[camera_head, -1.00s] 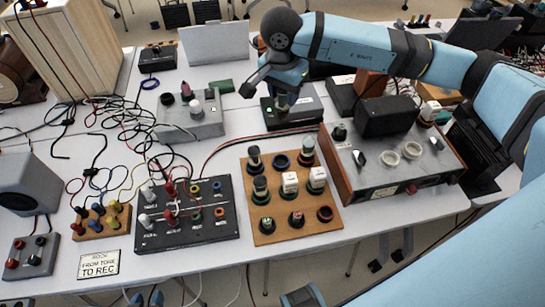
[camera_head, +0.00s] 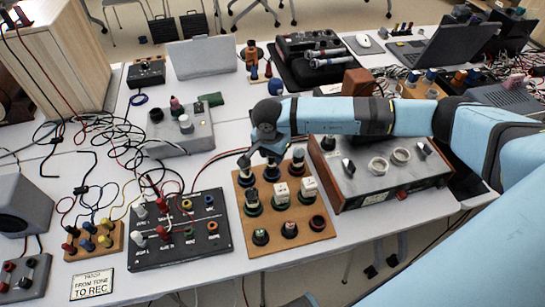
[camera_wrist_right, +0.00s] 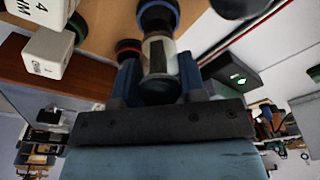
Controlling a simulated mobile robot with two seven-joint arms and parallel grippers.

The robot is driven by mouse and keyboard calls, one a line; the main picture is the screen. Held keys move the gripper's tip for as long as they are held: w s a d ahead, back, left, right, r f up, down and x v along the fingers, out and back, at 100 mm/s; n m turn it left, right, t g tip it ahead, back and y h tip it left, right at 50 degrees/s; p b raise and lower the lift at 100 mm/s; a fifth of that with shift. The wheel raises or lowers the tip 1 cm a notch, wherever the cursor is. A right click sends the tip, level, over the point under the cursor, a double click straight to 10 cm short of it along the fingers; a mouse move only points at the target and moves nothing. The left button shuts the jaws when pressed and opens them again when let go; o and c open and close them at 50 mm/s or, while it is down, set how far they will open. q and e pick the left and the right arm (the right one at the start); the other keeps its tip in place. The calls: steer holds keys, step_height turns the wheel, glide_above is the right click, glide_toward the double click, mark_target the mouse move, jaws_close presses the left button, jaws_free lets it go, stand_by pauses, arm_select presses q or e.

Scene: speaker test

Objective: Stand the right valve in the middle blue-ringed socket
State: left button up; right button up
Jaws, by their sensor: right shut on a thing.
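My right gripper (camera_head: 262,158) is over the back row of the wooden socket board (camera_head: 243,257). Its fingers also show in the wrist view (camera_wrist_right: 158,75), shut around a glass valve (camera_wrist_right: 158,52) with a pale inside. In the wrist view a blue-ringed socket (camera_wrist_right: 158,14) shows just beyond the valve's far end. I cannot tell whether the valve touches it or hangs just above. The gripper partly hides the back left and middle sockets. My left gripper is not in view.
Two white blocks (camera_head: 281,192) (camera_head: 308,188) stand in the middle row. A wood-sided console (camera_head: 390,180) is close on the right. A black patch panel (camera_head: 178,247) is on the left, with loose cables (camera_head: 112,135) behind it.

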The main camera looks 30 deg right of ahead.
steer(key=shift+f, duration=1)
steer(key=shift+f+b, duration=0.35)
steer(key=shift+f, duration=0.05)
steer(key=o, duration=0.9)
steer(key=shift+o, duration=0.2)
steer(key=shift+r, duration=0.1)
steer(key=shift+r+p, duration=0.6)
steer(key=r, duration=0.3)
steer(key=a+r, duration=0.1)
steer(key=r, duration=0.3)
steer(key=r+b, duration=0.1)
steer(key=r, duration=0.3)
steer(key=shift+s+a+r, duration=0.15)
steer(key=shift+s+r, duration=0.05)
steer(key=shift+s, duration=0.15)
